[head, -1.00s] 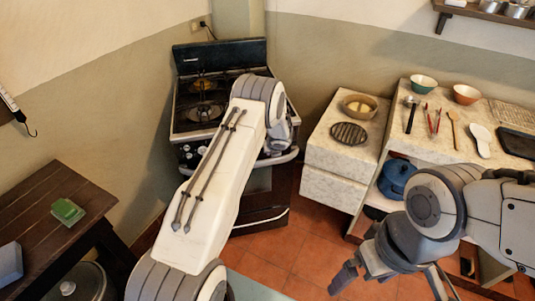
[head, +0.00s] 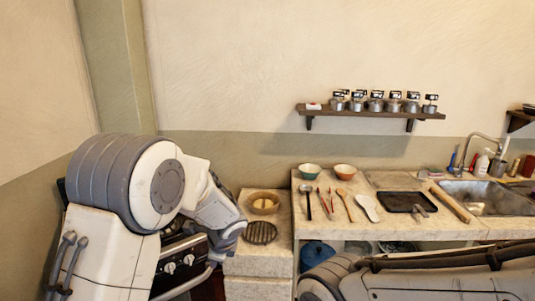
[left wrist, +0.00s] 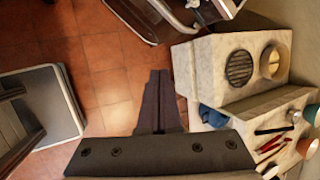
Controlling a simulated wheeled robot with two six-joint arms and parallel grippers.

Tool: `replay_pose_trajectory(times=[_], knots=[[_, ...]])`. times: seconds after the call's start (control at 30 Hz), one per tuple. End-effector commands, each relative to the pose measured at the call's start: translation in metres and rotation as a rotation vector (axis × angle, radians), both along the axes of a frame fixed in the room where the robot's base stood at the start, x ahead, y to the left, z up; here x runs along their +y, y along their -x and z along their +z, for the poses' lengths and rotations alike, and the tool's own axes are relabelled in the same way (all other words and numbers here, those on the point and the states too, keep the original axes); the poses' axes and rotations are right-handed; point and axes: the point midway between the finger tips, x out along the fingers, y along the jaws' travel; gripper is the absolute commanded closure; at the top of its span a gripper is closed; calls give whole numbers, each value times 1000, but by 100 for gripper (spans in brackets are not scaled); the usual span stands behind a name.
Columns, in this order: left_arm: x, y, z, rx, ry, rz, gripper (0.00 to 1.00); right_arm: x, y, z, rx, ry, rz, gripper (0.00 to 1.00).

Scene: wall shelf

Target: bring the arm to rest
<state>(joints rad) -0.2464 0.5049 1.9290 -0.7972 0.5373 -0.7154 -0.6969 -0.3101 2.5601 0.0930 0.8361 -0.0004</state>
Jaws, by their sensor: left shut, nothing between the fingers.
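My left gripper shows in the left wrist view (left wrist: 160,78), with its two dark fingers pressed together and nothing between them. It hangs over the red tile floor (left wrist: 105,70), to the left of the stone counter block. In the head view my left arm is bent at the left side, in front of the stove (head: 178,265). Its wrist part points down toward the counter, and the fingertips cannot be made out there. My right arm crosses the bottom right of the head view, and its gripper is out of the picture.
A low counter block (head: 262,285) bears a wooden bowl (head: 264,203) and a round grate (head: 260,232). The main counter holds bowls, utensils, a black tray (head: 403,201) and a sink (head: 485,198). A wall shelf (head: 340,112) carries several jars.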

Motion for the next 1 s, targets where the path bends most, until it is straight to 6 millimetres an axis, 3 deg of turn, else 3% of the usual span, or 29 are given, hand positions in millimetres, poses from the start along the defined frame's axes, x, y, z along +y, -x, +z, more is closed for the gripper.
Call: replay_pose_trajectory(times=[0.03,0.2,0.4,0.5,0.67,1.0], knots=[[-21,30,20,-11,66,85,100,0,0,0,0,0,0,0],[-68,140,55,22,284,416,100,0,0,0,0,0,0,0],[-96,264,70,140,467,751,100,0,0,0,0,0,0,0],[-100,305,71,197,513,864,100,0,0,0,0,0,0,0],[-102,335,71,246,541,952,100,0,0,0,0,0,0,0],[-102,337,71,247,541,956,100,0,0,0,0,0,0,0]])
